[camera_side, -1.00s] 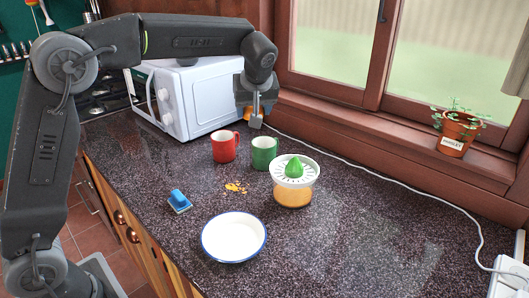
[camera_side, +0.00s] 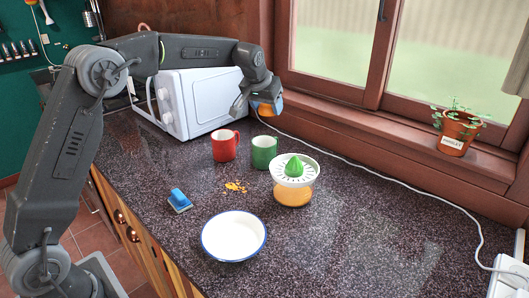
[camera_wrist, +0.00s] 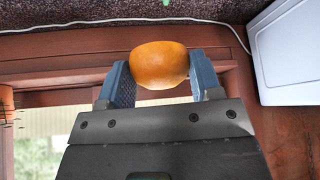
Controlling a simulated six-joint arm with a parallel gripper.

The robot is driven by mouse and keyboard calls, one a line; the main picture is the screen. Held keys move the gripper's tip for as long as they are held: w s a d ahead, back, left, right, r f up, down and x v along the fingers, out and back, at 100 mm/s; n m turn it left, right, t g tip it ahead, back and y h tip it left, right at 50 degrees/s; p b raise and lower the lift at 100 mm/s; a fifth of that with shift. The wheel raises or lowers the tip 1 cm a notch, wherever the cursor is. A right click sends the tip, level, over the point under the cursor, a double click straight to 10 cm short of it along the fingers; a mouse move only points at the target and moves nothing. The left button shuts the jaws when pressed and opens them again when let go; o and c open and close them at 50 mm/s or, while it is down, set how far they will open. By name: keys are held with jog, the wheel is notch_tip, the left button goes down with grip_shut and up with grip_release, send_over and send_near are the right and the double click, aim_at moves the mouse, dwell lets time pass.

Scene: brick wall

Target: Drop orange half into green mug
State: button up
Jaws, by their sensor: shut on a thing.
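An orange half (camera_wrist: 159,65) is held between the two blue-grey fingers of my gripper (camera_wrist: 160,78) in the wrist view. In the side view my gripper (camera_side: 258,104) is shut on the orange half (camera_side: 266,109), in front of the microwave's right end and above the back of the counter. The green mug (camera_side: 264,152) stands upright on the counter, below the gripper and nearer the camera. The inside of the mug is mostly hidden in this view.
A red mug (camera_side: 225,146) stands left of the green one, and a citrus juicer (camera_side: 294,181) right of it. A white microwave (camera_side: 197,101), blue brush (camera_side: 180,200), orange scraps (camera_side: 236,186) and white dish (camera_side: 234,237) also lie around. A white cable (camera_side: 370,180) runs along the window side.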

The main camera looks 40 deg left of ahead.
jog(key=shift+w+a+f+m, duration=0.15)
jog(key=shift+w+a+m, duration=0.1)
jog(key=shift+w+m, duration=0.1)
jog(key=shift+f, duration=2.9)
jog(key=o, duration=1)
jog(key=v, duration=1.3)
jog(key=shift+s+r, duration=0.25)
jog(key=shift+r, duration=0.1)
